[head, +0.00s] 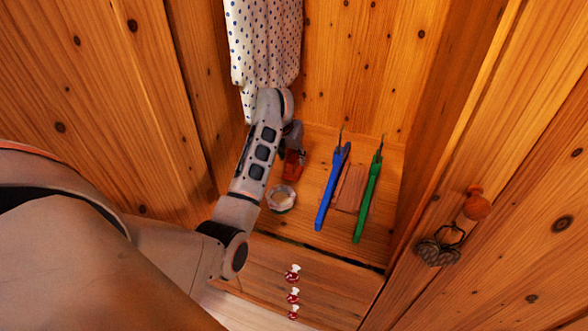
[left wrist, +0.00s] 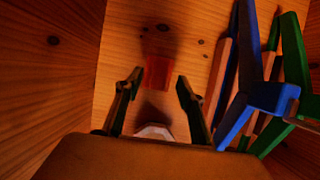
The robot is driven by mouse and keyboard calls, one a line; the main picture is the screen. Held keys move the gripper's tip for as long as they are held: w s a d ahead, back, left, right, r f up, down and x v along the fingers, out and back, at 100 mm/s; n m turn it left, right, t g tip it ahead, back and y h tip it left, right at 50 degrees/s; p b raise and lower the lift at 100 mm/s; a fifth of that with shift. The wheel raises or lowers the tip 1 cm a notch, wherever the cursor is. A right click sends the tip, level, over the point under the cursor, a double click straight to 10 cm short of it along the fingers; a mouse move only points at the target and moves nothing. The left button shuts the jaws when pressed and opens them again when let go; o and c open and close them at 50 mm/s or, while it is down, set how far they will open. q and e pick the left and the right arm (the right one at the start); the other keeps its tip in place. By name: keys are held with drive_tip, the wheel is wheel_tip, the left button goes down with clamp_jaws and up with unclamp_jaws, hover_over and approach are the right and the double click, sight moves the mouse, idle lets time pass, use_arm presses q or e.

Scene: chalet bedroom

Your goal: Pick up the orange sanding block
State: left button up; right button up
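The orange sanding block (head: 291,168) lies on the wooden cabinet floor, partly hidden by my left gripper (head: 294,143) in the head view. The left wrist view shows the block (left wrist: 158,72) as a reddish-orange rectangle lying flat, just beyond and between the fingertips. My left gripper (left wrist: 158,80) is open, pointing down over the floor, with a gap between each finger and the block. Nothing is held in it. Whether the fingertips are level with the block cannot be told. My right gripper is in neither view.
A pale round dish (head: 281,198) sits close in front of the block. A dotted cloth (head: 264,45) hangs behind my arm. Wooden walls enclose the space.

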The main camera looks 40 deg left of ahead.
sight(293, 159)
use_arm(q)
drive_tip(key=x, duration=0.3)
drive_tip(key=shift+f+b, duration=0.1)
drive_tip(key=shift+b, duration=0.3)
drive_tip(key=shift+w+f, duration=0.15)
drive_tip(key=shift+f, duration=0.15)
drive_tip(key=shift+w+r, duration=0.1)
drive_tip(key=shift+r, duration=0.05)
clamp_jaws()
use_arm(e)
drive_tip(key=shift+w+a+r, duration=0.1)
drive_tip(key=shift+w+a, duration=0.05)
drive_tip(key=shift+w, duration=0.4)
use_arm(q)
drive_tip(key=shift+r, duration=0.1)
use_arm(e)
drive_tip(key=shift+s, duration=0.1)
